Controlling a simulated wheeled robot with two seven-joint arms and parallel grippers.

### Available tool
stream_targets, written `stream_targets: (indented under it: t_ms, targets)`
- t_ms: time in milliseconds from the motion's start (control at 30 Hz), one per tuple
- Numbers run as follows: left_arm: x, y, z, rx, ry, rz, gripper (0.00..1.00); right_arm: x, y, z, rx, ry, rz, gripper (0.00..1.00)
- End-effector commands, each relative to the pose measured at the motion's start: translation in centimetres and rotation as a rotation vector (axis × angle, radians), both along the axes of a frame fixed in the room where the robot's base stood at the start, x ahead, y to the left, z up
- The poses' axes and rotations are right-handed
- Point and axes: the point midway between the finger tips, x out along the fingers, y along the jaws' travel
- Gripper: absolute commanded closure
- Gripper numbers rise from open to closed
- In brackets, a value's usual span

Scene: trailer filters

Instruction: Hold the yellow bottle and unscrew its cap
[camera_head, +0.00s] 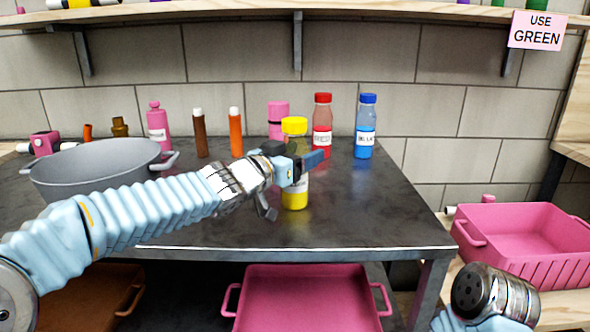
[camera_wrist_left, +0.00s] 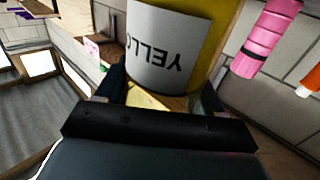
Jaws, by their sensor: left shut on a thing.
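The yellow bottle (camera_head: 295,197) stands upright near the front middle of the dark table, with its yellow cap (camera_head: 295,125) on top. My left gripper (camera_head: 303,163) is shut on the bottle around its upper body, below the cap. In the left wrist view the yellow bottle (camera_wrist_left: 222,45) fills the space between the fingers, its white label showing upside down. My right arm's wrist shows at the bottom right of the head view, but its gripper fingers are out of view.
A red bottle (camera_head: 322,140) and a blue bottle (camera_head: 365,120) stand behind on the right. A grey pot (camera_head: 95,180) is on the left. Pink bottles and brown and orange tubes line the back. A pink crate (camera_head: 470,215) stands right of the table. The table's right front is clear.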

Motion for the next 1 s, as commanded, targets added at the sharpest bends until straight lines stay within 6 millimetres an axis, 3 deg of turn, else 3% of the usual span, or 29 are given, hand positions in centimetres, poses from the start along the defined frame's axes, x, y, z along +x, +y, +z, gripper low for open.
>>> stream_targets:
  t_ms: [267, 433, 533, 700, 767, 1000]
  targets:
    - [0.0, 0.0, 1.1, 0.0, -0.003, -0.001, 0.75, 0.0, 0.1, 0.8, 0.001, 0.0, 0.001, 0.57]
    - [0.0, 0.0, 4.0, -0.001, -0.003, 0.0, 0.75, -0.2, 0.4, 2.8, 0.007, 0.003, 0.008, 0.57]
    - [-1.8, 0.0, 5.9, -0.001, -0.006, 0.0, 0.75, -0.1, 0.5, 3.3, 0.007, 0.003, 0.01, 0.57]
    - [-5.5, 0.0, 10.5, -0.001, -0.006, 0.0, 0.75, -0.1, 0.5, 5.8, 0.01, 0.003, 0.013, 0.57]
    - [-7.3, 0.0, 10.4, 0.001, -0.006, 0.0, 0.75, -0.1, 0.5, 5.0, 0.009, 0.003, 0.014, 0.57]
    - [-12.3, -0.2, 12.4, 0.0, -0.004, -0.001, 0.75, -0.2, 0.5, 5.7, 0.011, 0.004, 0.014, 0.57]
